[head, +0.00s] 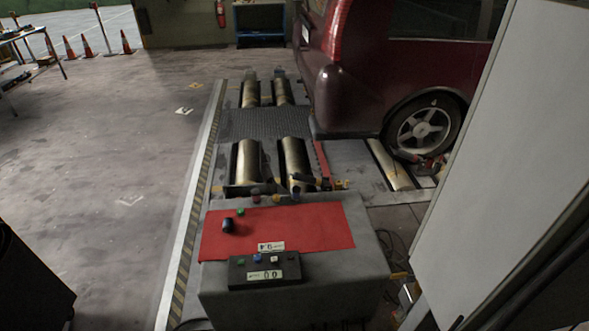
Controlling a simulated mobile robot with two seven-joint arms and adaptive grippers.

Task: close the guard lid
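I cannot make out for certain which part is the guard lid. A grey console (300,295) stands in front of me. A flat red panel or mat (310,228) lies across its top. A dark control box (238,275) with a few coloured buttons and a white label sits at the console's near edge. Neither of my grippers is in view.
Behind the console are metal rollers (247,160) in the floor. A dark red vehicle (365,75) stands at the back right. A tall grey panel (505,150) fills the right side. Cables lie right of the console. The floor (110,150) at left is mostly clear.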

